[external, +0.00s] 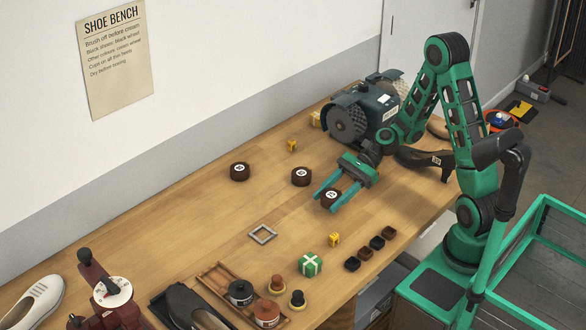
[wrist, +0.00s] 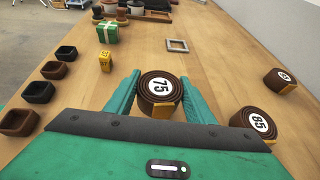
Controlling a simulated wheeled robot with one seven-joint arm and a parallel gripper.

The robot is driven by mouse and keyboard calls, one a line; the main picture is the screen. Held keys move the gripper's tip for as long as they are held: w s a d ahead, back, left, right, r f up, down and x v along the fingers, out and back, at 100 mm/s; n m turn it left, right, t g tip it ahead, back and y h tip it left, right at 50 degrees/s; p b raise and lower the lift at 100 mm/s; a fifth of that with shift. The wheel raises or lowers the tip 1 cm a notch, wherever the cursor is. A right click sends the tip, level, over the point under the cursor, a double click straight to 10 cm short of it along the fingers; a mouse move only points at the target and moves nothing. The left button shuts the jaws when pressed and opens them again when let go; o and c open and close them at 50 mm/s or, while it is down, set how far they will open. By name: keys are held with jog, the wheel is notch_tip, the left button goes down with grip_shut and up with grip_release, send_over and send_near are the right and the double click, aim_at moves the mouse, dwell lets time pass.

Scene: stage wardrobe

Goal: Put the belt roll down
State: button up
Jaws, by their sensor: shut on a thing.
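A brown belt roll marked 75 (wrist: 160,90) sits between the two teal fingers of my gripper (external: 327,203), which is shut on it. The same held roll (external: 331,197) shows in the external view, low over the wooden bench (external: 205,235). I cannot tell whether its underside touches the bench. A second belt roll marked 85 (wrist: 257,126) stands on the bench close by, to the right in the wrist view and up-left in the external view (external: 301,177). A third roll (external: 240,172) stands further left; it also shows in the wrist view (wrist: 281,80).
A grey square frame (external: 263,234) lies flat on the bench. A green box with a white cross (external: 310,264), a small yellow block (external: 334,239) and several small dark cups (external: 365,253) stand near the front edge. A grinding machine (external: 375,112) and dark shoe (external: 425,160) are behind.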

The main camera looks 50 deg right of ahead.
notch_tip(320, 180, up, 7)
jog(key=w+a+f, duration=0.1)
jog(key=a, duration=0.1)
jog(key=w+a+f, duration=0.1)
jog(key=w+a, duration=0.1)
jog(key=a, duration=0.1)
jog(key=w+a+f, duration=0.1)
jog(key=w+a, duration=0.1)
jog(key=a, duration=0.1)
jog(key=shift+a, duration=0.2)
jog(key=w+a, duration=0.1)
jog(key=a, duration=0.2)
jog(key=w+a, duration=0.1)
jog(key=a, duration=0.3)
jog(key=w+a, duration=0.1)
jog(key=a, duration=0.3)
jog(key=shift+w+a+f, duration=0.1)
jog(key=shift+w+f, duration=0.15)
jog(key=a+r+m+t, duration=0.1)
jog(key=a+r, duration=0.1)
jog(key=a, duration=1.1)
jog(key=a+r, duration=0.2)
jog(key=a, duration=1)
send_over(188, 248)
notch_tip(188, 248, down, 6)
jog(key=shift+f, duration=2.15)
